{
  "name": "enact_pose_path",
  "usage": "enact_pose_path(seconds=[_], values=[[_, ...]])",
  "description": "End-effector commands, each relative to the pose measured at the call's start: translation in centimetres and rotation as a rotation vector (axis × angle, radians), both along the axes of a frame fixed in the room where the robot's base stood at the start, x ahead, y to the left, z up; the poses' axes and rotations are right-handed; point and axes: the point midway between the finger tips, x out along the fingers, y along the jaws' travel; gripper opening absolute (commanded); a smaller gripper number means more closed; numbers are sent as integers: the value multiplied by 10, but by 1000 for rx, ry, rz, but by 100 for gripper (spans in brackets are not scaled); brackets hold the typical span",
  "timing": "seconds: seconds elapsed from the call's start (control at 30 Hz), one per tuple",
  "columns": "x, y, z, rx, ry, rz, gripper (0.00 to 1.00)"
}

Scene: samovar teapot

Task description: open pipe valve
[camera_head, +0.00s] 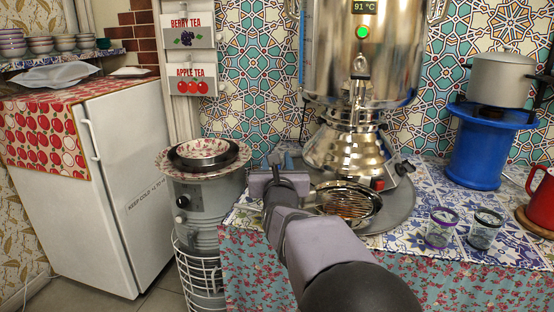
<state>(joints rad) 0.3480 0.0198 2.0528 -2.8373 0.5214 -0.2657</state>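A shiny metal samovar (395,42) stands on the tiled counter, with a green light and a 91 °C display on its front. A small tap-like valve with an upright handle (359,66) sits on its lower front; I cannot tell how it is turned. I cannot tell for sure whether this is the pipe valve. My gripper (278,163) is at the counter's left front, left of and below the valve and well apart from it. My gripper points away from the camera, so its fingertips are partly hidden, and nothing clearly shows in it.
A metal strainer bowl (349,203) sits under the valve on a round grey tray (398,212). Two small glasses (441,226) and a red mug (542,200) stand at right. A blue stand (478,150) bears a pot (500,78). A white fridge (125,170) is at left.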

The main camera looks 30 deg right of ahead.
Motion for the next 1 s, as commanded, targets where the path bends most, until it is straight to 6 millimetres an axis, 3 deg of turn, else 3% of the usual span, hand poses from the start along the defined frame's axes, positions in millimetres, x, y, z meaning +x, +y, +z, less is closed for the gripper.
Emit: enact_pose_path(seconds=[0.5,0.9,1.0], values=[[-50,28,1,-1,-3,0,31],[-56,30,1,-1,-2,0,31],[-55,30,2,3,-5,-1,10]])
